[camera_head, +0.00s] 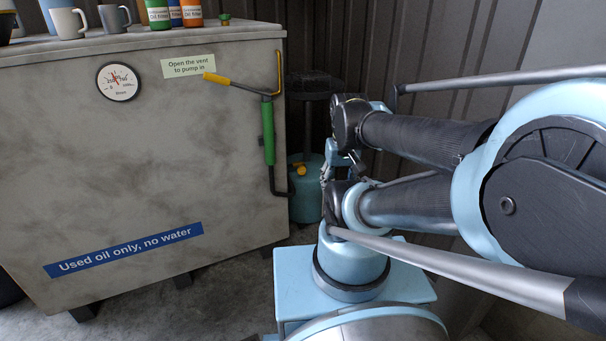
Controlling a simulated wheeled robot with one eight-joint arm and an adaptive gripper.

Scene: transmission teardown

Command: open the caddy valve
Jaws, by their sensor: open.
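A teal drum (306,203) stands on the floor beside the right side of the grey tank, and it looks like the caddy. A small yellow handle (300,169) shows on its upper part, and it looks like the valve. A dark pan (312,84) sits above the drum on a dark stem. My gripper (340,168) is small and partly hidden by my folded arm, just right of the drum. It is open, with nothing seen in it. It appears apart from the yellow handle, though the depth between them is hard to judge.
The grey tank (150,150) fills the left, with a gauge (118,82) and a green hand pump (268,132) with a yellow lever. Mugs and oil filters (192,12) stand on top. A corrugated wall (420,40) closes the back.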

